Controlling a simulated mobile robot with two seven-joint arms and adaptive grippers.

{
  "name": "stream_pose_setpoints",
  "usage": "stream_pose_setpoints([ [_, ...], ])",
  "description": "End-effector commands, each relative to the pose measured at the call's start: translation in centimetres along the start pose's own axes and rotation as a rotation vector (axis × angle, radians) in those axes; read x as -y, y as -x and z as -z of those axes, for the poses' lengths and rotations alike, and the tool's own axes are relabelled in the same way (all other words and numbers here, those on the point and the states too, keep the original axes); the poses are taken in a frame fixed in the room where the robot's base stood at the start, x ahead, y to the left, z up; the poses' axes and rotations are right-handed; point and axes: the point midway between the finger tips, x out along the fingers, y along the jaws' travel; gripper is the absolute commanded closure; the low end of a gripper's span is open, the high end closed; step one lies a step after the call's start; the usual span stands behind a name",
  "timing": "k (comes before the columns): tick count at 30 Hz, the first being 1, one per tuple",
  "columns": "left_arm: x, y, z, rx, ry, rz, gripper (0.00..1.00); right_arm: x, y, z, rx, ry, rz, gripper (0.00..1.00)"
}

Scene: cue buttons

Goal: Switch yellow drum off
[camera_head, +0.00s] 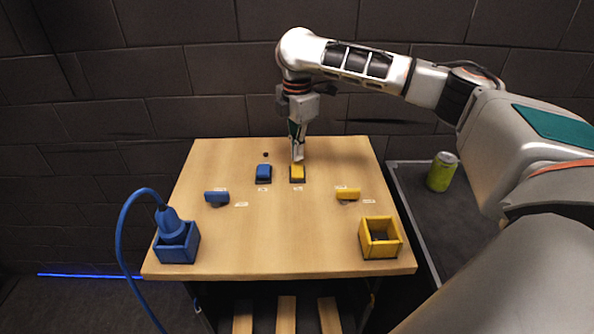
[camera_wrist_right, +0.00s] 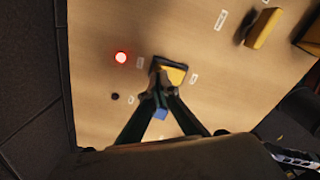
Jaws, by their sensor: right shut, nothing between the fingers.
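A yellow switch (camera_head: 297,174) on a dark base sits at the back middle of the wooden table; it also shows in the right wrist view (camera_wrist_right: 174,73). A yellow bar-shaped piece (camera_head: 348,194) lies nearer and to the right, and in the wrist view (camera_wrist_right: 262,28). I cannot tell from the labels which is called the drum. My right gripper (camera_head: 298,158) is shut and empty, pointing down at the far edge of the yellow switch; whether it touches is unclear. A red lamp (camera_wrist_right: 121,57) glows behind the yellow switch; the gripper hides it in the head view. My left gripper is out of view.
A blue switch (camera_head: 264,173) stands just left, with a dark lamp (camera_head: 266,154) behind it. A blue bar-shaped piece (camera_head: 217,198), a blue box (camera_head: 177,250) with a corded blue plug, and an open yellow box (camera_head: 380,252) stand nearer. A green can (camera_head: 441,171) is at right.

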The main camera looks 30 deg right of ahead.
Motion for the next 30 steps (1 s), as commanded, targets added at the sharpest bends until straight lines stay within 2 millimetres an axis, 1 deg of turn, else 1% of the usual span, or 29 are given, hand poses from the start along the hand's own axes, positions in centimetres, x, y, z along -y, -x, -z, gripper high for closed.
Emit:
stream_pose_setpoints([
  [16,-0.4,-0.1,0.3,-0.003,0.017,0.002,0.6,0.0,-0.3,0.0,-0.001,0.0,0.0,1.0],
  [30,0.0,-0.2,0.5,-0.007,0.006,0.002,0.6,0.0,-1.0,0.0,0.0,0.0,0.001,1.0],
])
